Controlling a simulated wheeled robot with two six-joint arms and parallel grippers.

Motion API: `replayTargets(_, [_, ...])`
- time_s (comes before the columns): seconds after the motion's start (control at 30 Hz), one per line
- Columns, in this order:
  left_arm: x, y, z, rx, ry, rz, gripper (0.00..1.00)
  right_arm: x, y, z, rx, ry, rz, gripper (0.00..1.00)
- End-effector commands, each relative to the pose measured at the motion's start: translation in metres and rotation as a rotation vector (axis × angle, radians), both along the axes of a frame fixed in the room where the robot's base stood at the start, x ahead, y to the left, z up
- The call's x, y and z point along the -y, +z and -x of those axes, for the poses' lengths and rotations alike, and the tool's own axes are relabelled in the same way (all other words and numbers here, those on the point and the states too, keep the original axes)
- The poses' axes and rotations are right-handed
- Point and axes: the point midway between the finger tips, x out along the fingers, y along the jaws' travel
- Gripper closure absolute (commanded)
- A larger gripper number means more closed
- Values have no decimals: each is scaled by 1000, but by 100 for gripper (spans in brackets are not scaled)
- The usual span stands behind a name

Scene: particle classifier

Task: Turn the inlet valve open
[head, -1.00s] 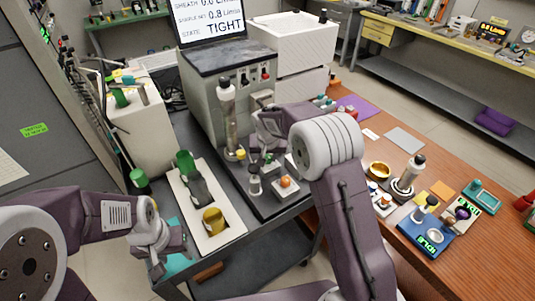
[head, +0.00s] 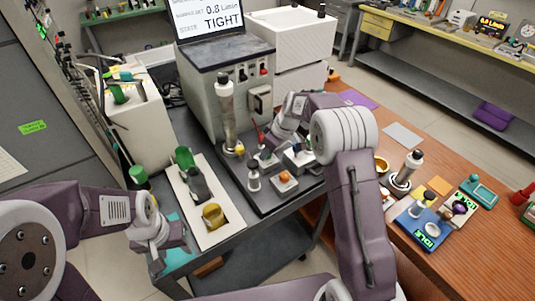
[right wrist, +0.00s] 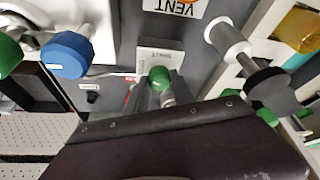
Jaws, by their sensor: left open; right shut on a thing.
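My right gripper (head: 268,148) is low over the dark deck in front of the grey instrument. In the right wrist view its fingers (right wrist: 160,92) are shut around a small part with a round green top (right wrist: 160,75), beside a white label plate (right wrist: 150,56). That label is upside down and too small to read surely, so I cannot tell whether this is the inlet valve. In the head view the fingertips and the held part are mostly hidden by the gripper. My left gripper (head: 165,245) is open and empty, near the tray's left side.
A grey instrument (head: 205,95) with a screen reading TIGHT stands behind. A white tray (head: 228,232) holds dark, green and yellow vessels. In the wrist view a blue knob (right wrist: 68,55) is left and a VENT label (right wrist: 178,6) above. An orange-topped part (head: 285,177) stands on the deck.

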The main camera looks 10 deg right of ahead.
Motion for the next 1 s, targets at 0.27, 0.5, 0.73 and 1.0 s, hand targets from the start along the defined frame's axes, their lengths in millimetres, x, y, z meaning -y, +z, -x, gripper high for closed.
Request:
replayTargets(0.27, [0, 1, 0, 0, 0, 0, 49, 1, 1, -1, 0, 217, 1, 100])
replayTargets(0.5, [0, 5, 0, 0, 0, 0, 49, 2, 1, -2, -1, 347, 2, 100])
replayTargets(0.73, [0, 7, 0, 0, 0, 0, 49, 2, 0, -2, 0, 411, 3, 100])
replayTargets(1.0, [0, 7, 0, 0, 0, 0, 49, 2, 0, -2, 0, 429, 3, 100])
